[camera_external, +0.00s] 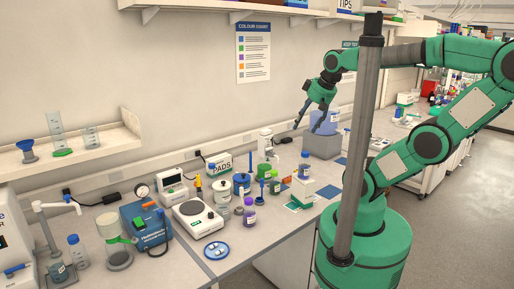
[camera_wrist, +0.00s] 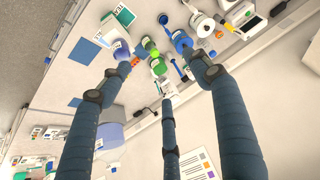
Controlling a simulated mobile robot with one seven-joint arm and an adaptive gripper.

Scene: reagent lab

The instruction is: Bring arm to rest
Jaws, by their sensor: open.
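My gripper (camera_external: 309,112) is in the air above the back of the bench, near the wall, with its fingers pointing down and to the left. In the wrist view its dark fingers (camera_wrist: 160,80) are spread apart, and nothing is held between them. In the external view my green arm bends up from its base at the right and reaches left to the gripper. Part of the arm is hidden behind a grey column.
The bench (camera_external: 232,262) holds many bottles, a scale (camera_external: 198,220) and a blue device (camera_external: 145,226). A large bluish container (camera_external: 324,122) on a grey block stands just below and right of the gripper. A shelf (camera_external: 230,6) runs above along the wall.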

